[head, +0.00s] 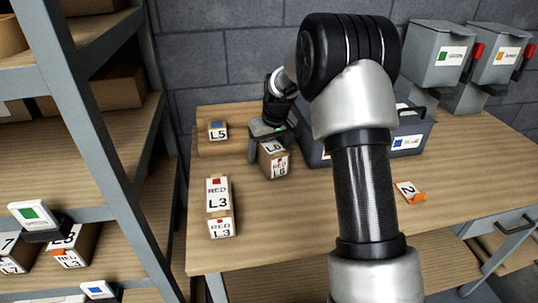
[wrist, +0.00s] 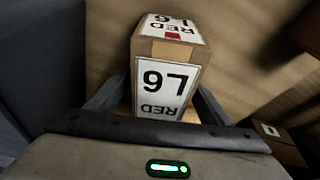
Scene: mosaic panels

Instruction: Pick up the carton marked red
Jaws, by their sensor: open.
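A brown carton labelled RED L6 (head: 273,162), with a small red square, stands upright on the wooden table in the head view. In the wrist view the same carton (wrist: 168,75) stands between the fingers, its L6 label upside down. My gripper (head: 268,136) is open over this carton, one finger on each side; whether they touch it I cannot tell. Another carton labelled RED L3 (head: 219,207) stands nearer the table's front. A carton labelled L5 (head: 217,131) with a blue square stands at the back left.
A grey bin with a blue label (head: 407,142) stands right behind my arm, close beside the gripper. An orange tag marked 2 (head: 409,192) is on the table at right. Shelving (head: 75,125) with cartons rises at left. Grey lidded bins (head: 440,55) stand at the back right.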

